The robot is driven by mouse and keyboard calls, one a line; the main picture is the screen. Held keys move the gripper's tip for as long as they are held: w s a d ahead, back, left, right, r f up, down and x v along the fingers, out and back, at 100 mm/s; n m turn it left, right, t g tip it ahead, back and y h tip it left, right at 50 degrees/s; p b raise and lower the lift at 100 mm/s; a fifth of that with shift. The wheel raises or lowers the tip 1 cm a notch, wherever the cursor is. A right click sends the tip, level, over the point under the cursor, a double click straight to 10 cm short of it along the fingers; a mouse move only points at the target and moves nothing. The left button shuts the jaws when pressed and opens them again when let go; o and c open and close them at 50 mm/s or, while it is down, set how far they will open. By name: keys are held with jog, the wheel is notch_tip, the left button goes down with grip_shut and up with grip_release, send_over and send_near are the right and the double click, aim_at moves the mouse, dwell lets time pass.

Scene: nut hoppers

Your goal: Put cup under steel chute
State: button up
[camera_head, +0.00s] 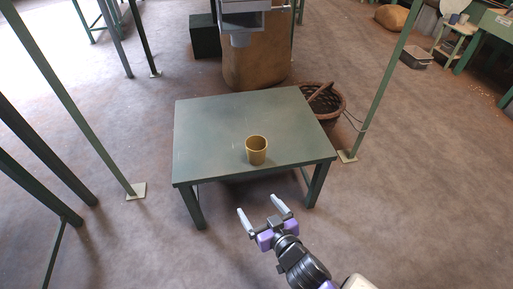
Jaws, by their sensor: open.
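A yellow-brown cup (257,157) stands upright on a green table (205,125), near its front edge and right of its middle. A grey steel chute (240,38) hangs beyond the table's back edge, at the top of the view, with its upper part cut off by the frame. My gripper (260,206) is open and empty, in front of the table and apart from the cup.
A large brown sack or bin (257,65) stands behind the chute's lower end. A wicker basket (326,101) sits at the table's back right. Green posts (379,85) stand on both sides. Most of the tabletop is clear, as is the nearby floor.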

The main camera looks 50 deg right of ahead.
aim_at(254, 142)
jog(key=w+d+r+m+h, duration=0.1)
jog(key=w+d, duration=0.2)
jog(key=d, duration=0.1)
jog(key=w+d+r+h+p, duration=0.1)
jog(key=w+d+r, duration=0.1)
jog(key=w+d, duration=0.2)
jog(key=w+d+r+m+g+h+p, duration=0.1)
jog(key=w+d, duration=0.2)
jog(key=w, duration=0.1)
jog(key=shift+w+d+r+m+h, duration=0.2)
jog(key=shift+d+r+m+h, duration=0.1)
jog(key=shift+d+r, duration=0.1)
jog(key=shift+b+x, duration=0.3)
jog(key=shift+x, duration=0.95)
jog(key=shift+b+x, duration=0.55)
jog(key=shift+x, duration=2.05)
jog(key=shift+r, duration=0.2)
jog(key=c, duration=1.5)
jog(key=shift+c, duration=0.2)
jog(key=shift+r, duration=0.15)
